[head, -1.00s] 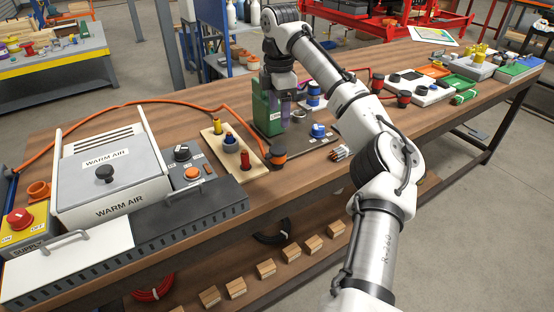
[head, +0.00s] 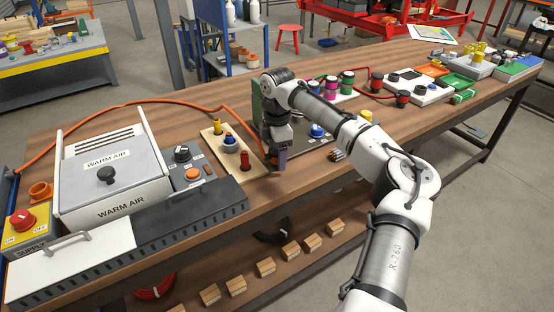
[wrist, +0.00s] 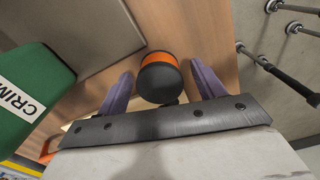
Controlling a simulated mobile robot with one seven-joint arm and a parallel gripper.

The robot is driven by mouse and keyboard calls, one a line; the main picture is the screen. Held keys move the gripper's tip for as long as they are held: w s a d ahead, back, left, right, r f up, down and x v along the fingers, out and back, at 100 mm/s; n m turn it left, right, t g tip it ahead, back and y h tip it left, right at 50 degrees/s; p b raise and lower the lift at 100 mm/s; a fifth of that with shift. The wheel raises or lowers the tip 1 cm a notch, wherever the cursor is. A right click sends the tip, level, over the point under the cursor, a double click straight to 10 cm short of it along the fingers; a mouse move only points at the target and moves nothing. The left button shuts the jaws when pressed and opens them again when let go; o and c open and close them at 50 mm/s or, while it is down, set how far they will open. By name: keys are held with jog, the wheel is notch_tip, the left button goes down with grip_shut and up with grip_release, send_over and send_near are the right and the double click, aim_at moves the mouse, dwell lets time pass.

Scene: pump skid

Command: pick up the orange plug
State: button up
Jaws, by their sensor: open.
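The orange plug (wrist: 157,60) has a black round end and an orange band. In the wrist view it stands between the two purple fingers of my gripper (wrist: 162,72), with a gap visible on each side. My gripper is open and I see no finger touching the plug. In the head view my gripper (head: 279,162) points down over the bench, right of the wooden block with the red, blue and yellow plugs. There the gripper mostly hides the plug.
A green box marked "CRIM" (wrist: 28,85) stands close left of my gripper in the wrist view. The wooden plug block (head: 222,150) and warm air unit (head: 110,175) lie to the left. The bench's front edge is close by.

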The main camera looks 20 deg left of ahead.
jog(key=c, duration=1.2)
jog(key=shift+r, duration=0.15)
notch_tip(320, 180, up, 20)
jog(key=shift+f, duration=0.15)
